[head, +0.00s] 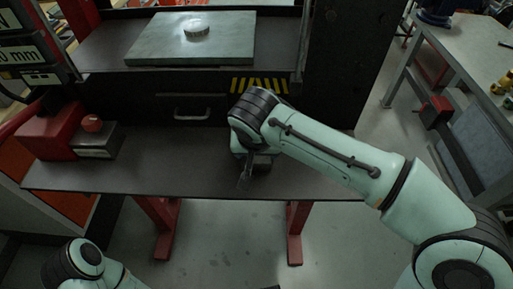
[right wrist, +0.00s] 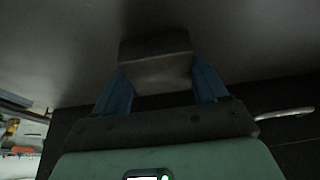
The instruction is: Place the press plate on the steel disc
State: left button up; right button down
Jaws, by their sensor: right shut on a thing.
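The steel disc (head: 196,30) lies flat on a pale grey-green slab (head: 160,50) on the upper shelf. In the right wrist view, my right gripper (right wrist: 158,68) is shut on a dark grey block, which I take to be the press plate (right wrist: 155,72), between its blue fingers. In the head view, the right gripper (head: 255,167) is over the lower shelf, below and right of the disc. My wrist hides much of it there, and the plate is hard to make out. My left arm shows at the bottom left; its gripper is out of view.
The dark lower shelf (head: 180,170) is mostly clear. A red button box (head: 95,138) stands at its left end. A drawer handle (head: 193,113) and a yellow-black striped label (head: 259,85) are on the front between the shelves. A grey workbench (head: 470,60) stands at the right.

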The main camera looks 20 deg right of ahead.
jog(key=shift+c, duration=0.2)
grip_release()
jog(key=shift+f, duration=0.1)
